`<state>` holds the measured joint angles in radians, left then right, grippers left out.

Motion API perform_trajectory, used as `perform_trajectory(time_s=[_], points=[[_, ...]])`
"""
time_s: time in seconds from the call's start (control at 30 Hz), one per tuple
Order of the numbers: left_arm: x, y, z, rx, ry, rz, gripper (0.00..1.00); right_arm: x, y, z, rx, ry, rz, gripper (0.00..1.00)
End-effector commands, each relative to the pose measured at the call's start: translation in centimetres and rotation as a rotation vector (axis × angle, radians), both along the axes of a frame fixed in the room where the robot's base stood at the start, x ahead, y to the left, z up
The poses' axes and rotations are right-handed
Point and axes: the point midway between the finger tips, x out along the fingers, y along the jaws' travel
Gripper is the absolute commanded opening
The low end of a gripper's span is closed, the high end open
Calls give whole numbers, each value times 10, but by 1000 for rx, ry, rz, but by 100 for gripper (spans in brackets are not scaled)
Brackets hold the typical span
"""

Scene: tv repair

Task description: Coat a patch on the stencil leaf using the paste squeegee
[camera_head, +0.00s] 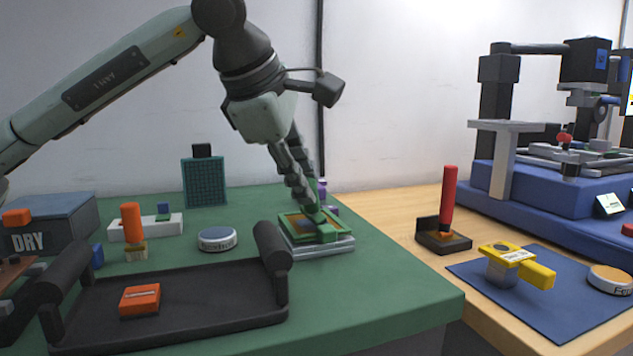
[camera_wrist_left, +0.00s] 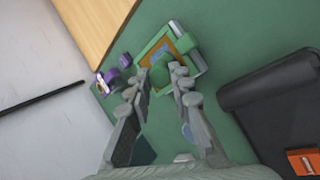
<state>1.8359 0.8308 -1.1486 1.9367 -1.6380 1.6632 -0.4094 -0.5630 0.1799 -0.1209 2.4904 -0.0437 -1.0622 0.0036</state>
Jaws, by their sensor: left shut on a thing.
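The stencil leaf (camera_head: 297,226) is an orange-brown plate in a green frame, lying on a light grey base near the right edge of the green table. It also shows ahead of the fingertips in the wrist view (camera_wrist_left: 150,52). My left gripper (camera_head: 322,218) reaches down over the leaf with its fingers close together. In the wrist view the fingers (camera_wrist_left: 164,76) are shut on a dark green piece, which looks like the paste squeegee (camera_wrist_left: 162,74). The fingers hide part of it, and I cannot tell whether it touches the leaf. My right gripper is not in view.
A black tray (camera_head: 210,305) with an orange block (camera_head: 140,300) stands in front. A round tin (camera_head: 217,239) and an orange-handled tool (camera_head: 131,222) are left of the leaf. Small purple items (camera_wrist_left: 110,78) stand close behind it. Bare green table lies to its right front.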

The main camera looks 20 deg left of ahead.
Motion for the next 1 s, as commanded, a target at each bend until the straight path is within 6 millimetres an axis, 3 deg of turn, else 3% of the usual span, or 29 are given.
perform_trajectory(time_s=[0.5, 0.7, 1.0], points=[[-18, 27, -1, 0, 0, 0, 0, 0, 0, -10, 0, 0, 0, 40], [-14, 31, 0, -1, 2, 1, 0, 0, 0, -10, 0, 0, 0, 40], [-5, 21, 1, 0, 1, -2, 0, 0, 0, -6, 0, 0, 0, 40]])
